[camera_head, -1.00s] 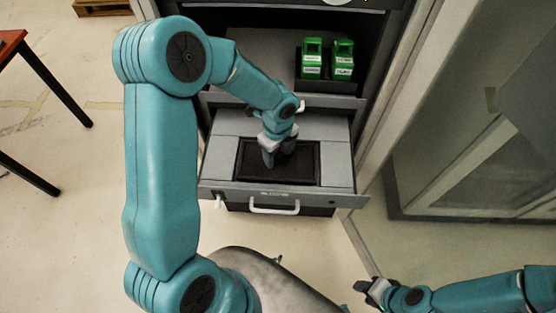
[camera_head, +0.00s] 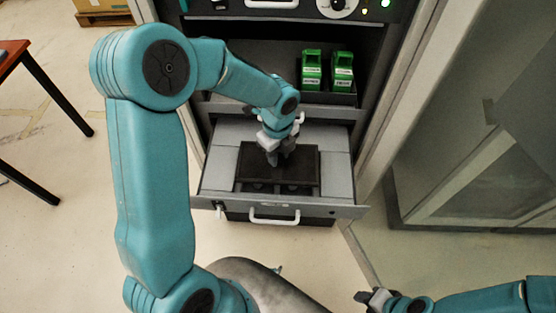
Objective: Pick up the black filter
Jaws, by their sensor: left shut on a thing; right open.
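The black filter (camera_head: 252,168) is a flat dark rectangular panel at the open drawer (camera_head: 333,168). It looks lifted a little out of its recess, with a gap showing along its front edge. My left gripper (camera_head: 279,159) points down and is shut on the filter near its middle; the fingertips are dark against it and their exact contact is hard to see. My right gripper (camera_head: 366,298) is open and empty at the bottom right, low and away from the drawer.
The grey drawer has a white front handle (camera_head: 274,218). Two green devices (camera_head: 312,70) (camera_head: 342,71) stand on the shelf above, inside the dark cabinet. A glass-panelled door (camera_head: 490,130) is at right, and a table (camera_head: 12,55) at far left. Floor in front is clear.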

